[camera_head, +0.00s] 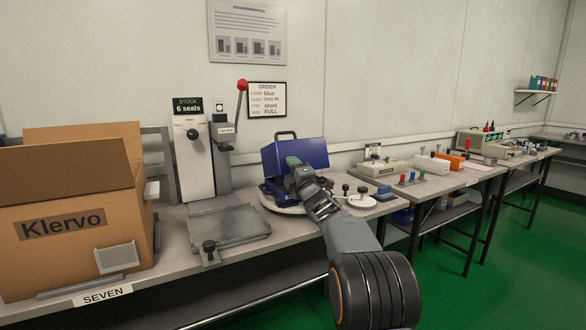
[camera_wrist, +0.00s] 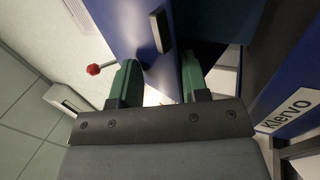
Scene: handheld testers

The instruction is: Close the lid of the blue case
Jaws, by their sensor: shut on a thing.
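The blue case sits on a white round base (camera_head: 268,203) on the bench, in the middle of the head view. The case body (camera_head: 267,190) is partly hidden by my arm. My gripper (camera_head: 294,164) is at the lid's front. In the wrist view the lid panel (camera_wrist: 128,25) runs between my two green fingers, and my gripper (camera_wrist: 158,80) is shut on it. A dark latch-like piece (camera_wrist: 161,32) shows on the lid. The exact contact is partly hidden.
A press with a red-knobbed lever (camera_head: 241,86) and a grey plate (camera_head: 228,224) stand left of the case. An open cardboard box (camera_head: 75,195) is farther left. Small knobbed parts (camera_head: 362,198) and testers (camera_head: 382,167) stand to the right. The wall is close behind.

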